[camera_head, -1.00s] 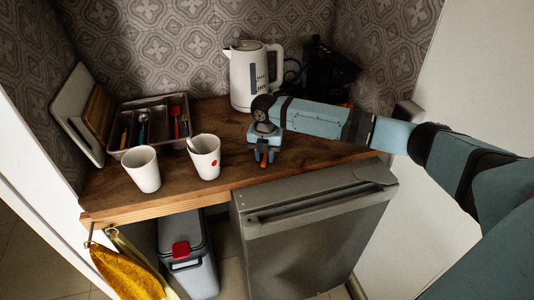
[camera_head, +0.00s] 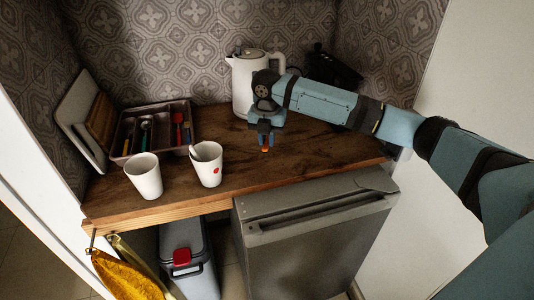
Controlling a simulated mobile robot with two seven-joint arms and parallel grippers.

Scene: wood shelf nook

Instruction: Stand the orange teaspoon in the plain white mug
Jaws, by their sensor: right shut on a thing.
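The plain white mug (camera_head: 145,180) stands upright near the front left of the wooden counter, with nothing seen sticking out of it. My right gripper (camera_head: 265,143) points down above the counter, to the right of both mugs and in front of the kettle. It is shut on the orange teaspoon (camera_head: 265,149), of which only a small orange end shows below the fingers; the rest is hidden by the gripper. My left gripper is out of view.
A second white mug (camera_head: 209,172) with a red dot holds a grey spoon, between the plain mug and my gripper. A cutlery tray (camera_head: 121,150) stands behind the mugs, boards (camera_head: 83,118) lean at left, and a white kettle (camera_head: 241,84) stands behind.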

